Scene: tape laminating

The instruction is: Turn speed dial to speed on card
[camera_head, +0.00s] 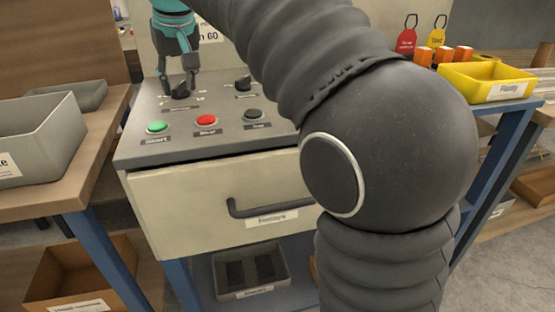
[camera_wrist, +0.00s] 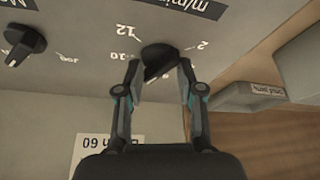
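The black speed dial (camera_wrist: 158,60) sits on the grey panel, beside a scale with 2, 10 and 12 legible and an "m/min" label (camera_wrist: 190,6). It also shows in the head view (camera_head: 180,93), under my gripper. My gripper (camera_wrist: 158,70) has one fingertip on each side of the dial, with small gaps seeming to show, so it looks open around the knob. Where the dial points is hard to read. A white card (camera_wrist: 108,150) is partly hidden by my gripper; it ends in "60". It also shows in the head view (camera_head: 209,32), ending in "n 60".
A second black dial (camera_wrist: 24,46) is to the left in the wrist view. Green (camera_head: 157,127), red (camera_head: 206,120) and black (camera_head: 254,115) buttons line the panel's front. A drawer (camera_head: 215,205) lies below. A grey bin (camera_head: 35,145) stands left, a yellow tray (camera_head: 487,82) right.

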